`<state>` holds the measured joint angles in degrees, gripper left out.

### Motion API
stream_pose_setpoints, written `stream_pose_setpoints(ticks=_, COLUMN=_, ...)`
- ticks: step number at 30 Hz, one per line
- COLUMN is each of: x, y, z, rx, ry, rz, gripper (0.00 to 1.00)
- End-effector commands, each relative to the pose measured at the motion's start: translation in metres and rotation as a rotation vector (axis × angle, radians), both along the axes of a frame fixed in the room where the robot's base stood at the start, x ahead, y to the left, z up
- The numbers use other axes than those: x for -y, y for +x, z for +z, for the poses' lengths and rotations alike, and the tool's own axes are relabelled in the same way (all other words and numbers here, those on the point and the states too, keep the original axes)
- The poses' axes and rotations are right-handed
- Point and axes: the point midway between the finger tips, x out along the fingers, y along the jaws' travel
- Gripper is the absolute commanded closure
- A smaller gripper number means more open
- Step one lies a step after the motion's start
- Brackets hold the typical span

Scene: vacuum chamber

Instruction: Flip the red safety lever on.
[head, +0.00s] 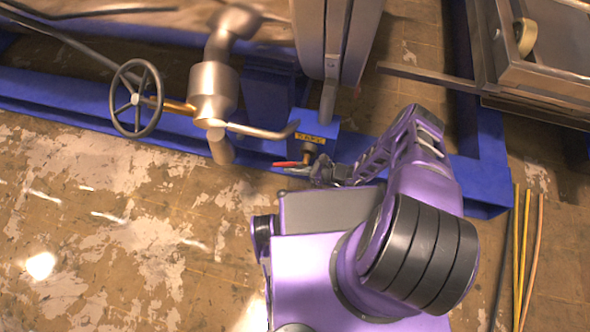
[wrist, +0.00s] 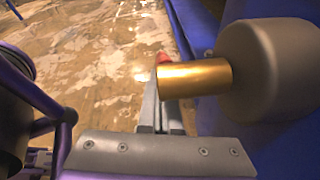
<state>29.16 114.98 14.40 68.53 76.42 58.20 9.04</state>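The red safety lever (head: 287,164) sticks out to the left, low beside the blue box with a yellow label, in the head view. In the wrist view only a small red part of it (wrist: 163,57) shows, near my fingertips and partly behind a brass cylinder (wrist: 195,78). My gripper (head: 305,170) reaches in from the right, close to the lever. In the wrist view my gripper's two grey fingers (wrist: 158,100) lie close together, with a very narrow gap. The brass cylinder covers part of the fingertips, so I cannot tell whether they touch or hold the lever.
The blue box (head: 318,130) sits on the blue frame (head: 75,95) just behind my gripper. A grey round body (wrist: 270,70) carries the brass cylinder at right. A handwheel (head: 137,98) and a metal valve pipe (head: 213,90) stand left. The floor at front left is clear.

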Motion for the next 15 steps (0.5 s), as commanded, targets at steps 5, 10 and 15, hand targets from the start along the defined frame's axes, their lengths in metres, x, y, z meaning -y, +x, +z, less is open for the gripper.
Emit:
stream_pose_setpoints(ticks=5, x=-0.0029, y=0.0012, z=0.0029, rx=0.017, ry=0.049, rz=-0.001, gripper=1.0)
stream_pose_setpoints(ticks=10, x=-0.0038, y=0.0017, z=0.004, rx=0.022, ry=0.066, rz=0.0, gripper=1.0)
stream_pose_setpoints(ticks=15, x=-0.0038, y=0.0019, z=0.0043, rx=0.023, ry=0.069, rz=-0.001, gripper=1.0)
